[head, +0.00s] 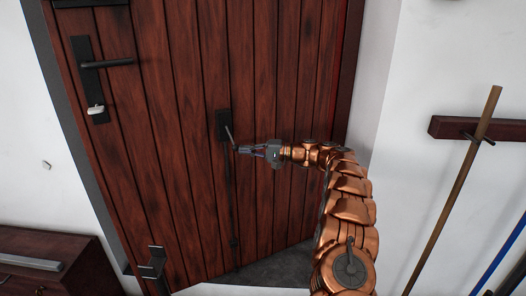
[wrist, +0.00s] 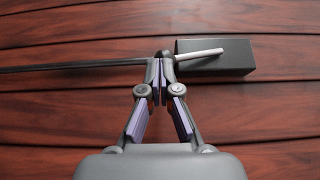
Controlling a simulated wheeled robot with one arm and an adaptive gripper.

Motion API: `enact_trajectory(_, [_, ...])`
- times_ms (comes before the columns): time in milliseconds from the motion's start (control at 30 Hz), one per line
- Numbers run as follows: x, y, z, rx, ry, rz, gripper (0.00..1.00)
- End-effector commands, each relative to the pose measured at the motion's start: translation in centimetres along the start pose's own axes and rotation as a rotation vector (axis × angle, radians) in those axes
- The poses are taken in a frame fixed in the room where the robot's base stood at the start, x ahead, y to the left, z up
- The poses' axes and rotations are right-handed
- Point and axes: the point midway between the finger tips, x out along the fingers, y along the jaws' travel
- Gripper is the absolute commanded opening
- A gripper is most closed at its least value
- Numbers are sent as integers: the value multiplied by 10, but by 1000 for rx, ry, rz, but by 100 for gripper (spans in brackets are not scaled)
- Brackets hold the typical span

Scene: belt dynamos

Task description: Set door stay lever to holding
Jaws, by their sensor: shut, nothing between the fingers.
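The door stay is a dark box (head: 222,125) on the brown plank door, with a long thin dark rod (head: 232,205) running down from it. A short pale lever (head: 230,135) slants down and right from the box. In the wrist view the box (wrist: 235,62) is right of centre, the pale lever (wrist: 203,53) points left across it, and the rod (wrist: 75,67) runs left. My gripper (head: 239,149) is by the lever's lower end; in the wrist view my gripper (wrist: 160,60) has its tips together, empty, beside that end. I cannot tell whether they touch it.
The plank door (head: 185,90) has a black handle (head: 105,63) at upper left and a black bracket (head: 153,265) low down. A wooden chest (head: 50,262) stands at lower left. A rack (head: 470,129) with a wooden pole (head: 460,180) is on the right wall.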

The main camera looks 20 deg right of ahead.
Motion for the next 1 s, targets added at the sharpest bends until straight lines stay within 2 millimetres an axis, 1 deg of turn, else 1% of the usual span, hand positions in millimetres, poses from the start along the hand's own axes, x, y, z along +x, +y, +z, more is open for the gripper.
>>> enact_trajectory(33, [0,-3,0,-4,-1,0,0])
enact_trajectory(167, [0,-3,0,-5,-1,1,0])
enact_trajectory(333, [-8,-4,0,-6,-1,1,0])
enact_trajectory(467, [-22,-4,0,-6,-3,2,0])
enact_trajectory(700, [-58,-4,-1,-7,0,1,0])
enact_trajectory(800, [-69,-4,0,-5,-3,0,0])
enact_trajectory(900, [-73,-3,0,-4,-3,0,0])
enact_trajectory(1000, [-74,-3,0,-4,-3,0,0])
